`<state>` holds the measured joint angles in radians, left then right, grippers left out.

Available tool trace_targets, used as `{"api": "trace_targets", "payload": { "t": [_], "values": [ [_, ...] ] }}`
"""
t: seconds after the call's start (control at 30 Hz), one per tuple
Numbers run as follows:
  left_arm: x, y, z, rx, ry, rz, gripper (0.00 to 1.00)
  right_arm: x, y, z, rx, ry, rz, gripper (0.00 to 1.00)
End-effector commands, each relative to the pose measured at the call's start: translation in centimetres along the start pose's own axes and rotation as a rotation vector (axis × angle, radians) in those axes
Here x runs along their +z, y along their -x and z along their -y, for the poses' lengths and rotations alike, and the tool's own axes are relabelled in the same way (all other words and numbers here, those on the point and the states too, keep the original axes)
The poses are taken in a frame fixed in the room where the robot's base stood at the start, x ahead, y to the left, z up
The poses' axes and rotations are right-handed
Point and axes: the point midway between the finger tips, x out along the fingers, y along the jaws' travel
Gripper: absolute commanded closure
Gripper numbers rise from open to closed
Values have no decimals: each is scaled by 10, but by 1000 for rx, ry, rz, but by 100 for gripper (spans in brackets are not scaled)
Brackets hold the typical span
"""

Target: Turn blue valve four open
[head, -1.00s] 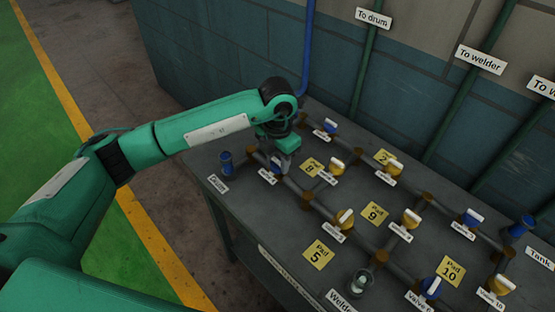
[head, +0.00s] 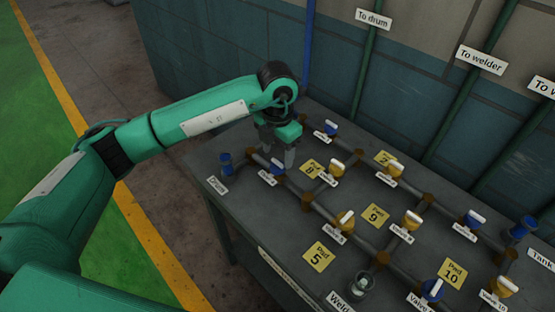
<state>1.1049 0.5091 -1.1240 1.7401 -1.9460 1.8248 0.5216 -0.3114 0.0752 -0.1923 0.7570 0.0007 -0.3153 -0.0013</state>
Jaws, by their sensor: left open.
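A blue valve (head: 275,170) with a pale handle sits on the pipe at the table's left end; its label is too small to read. My left gripper (head: 277,155) is open and empty, with its fingers pointing down just above and behind this valve, apart from its handle as far as I can see. Other blue valves stand at the back left (head: 331,128), at the right (head: 472,219) and at the front right (head: 432,290). I cannot read which label says four. My right gripper is not in view.
Several yellow valves (head: 345,221) and brown pipe joints (head: 381,259) stand along the pipe grid, with yellow pad plates (head: 375,215) between. A wall with upright pipes (head: 365,70) closes off the back.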

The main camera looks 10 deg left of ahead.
Motion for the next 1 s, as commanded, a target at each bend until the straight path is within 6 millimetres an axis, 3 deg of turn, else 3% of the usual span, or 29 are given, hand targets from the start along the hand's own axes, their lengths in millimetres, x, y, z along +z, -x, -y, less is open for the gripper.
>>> {"api": "trace_targets", "payload": {
  "t": [0.2,0.43,0.67,1.0],
  "values": [
    [0,52,0,3,-2,4,41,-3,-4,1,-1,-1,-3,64],
    [1,90,0,2,0,3,41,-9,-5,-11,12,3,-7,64],
    [0,103,0,1,-1,1,41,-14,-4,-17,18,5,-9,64],
    [0,103,0,1,0,1,41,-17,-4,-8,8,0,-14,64]
  ]
}}
